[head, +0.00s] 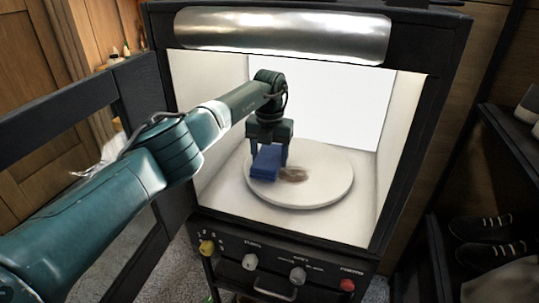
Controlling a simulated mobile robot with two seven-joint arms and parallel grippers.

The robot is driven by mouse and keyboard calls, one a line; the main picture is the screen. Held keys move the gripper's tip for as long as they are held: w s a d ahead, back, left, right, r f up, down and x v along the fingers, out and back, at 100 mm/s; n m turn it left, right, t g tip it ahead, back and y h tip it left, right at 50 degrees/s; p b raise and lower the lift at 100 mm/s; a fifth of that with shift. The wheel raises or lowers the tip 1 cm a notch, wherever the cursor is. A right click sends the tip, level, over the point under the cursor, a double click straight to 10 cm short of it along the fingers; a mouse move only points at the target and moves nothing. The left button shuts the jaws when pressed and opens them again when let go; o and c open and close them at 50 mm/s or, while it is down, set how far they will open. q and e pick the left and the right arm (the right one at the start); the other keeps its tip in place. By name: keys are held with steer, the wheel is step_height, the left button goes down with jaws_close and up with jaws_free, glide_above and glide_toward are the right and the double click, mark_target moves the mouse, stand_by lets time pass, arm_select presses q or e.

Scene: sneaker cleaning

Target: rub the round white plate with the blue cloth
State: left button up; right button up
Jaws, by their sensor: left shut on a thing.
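The round white plate (325,184) lies flat inside a bright white box. A brown smudge (294,174) shows on the plate near its middle. My left gripper (269,160) points down over the left part of the plate. It is shut on the blue cloth (264,166), which looks like a folded block. The cloth is at the plate's surface or just above it, left of the smudge; I cannot tell if it touches. My right gripper is not in view.
The box has a dark frame, white side walls and a lamp (285,33) across its top. A control panel with knobs (298,273) and a handle is below the opening. Shelves with dark shoes (489,252) stand at the right. A dark rail (80,100) is at the left.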

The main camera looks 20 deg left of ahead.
arm_select(q)
steer(key=shift+f+b, duration=0.55)
steer(key=shift+f, duration=0.4)
steer(key=shift+d, duration=0.15)
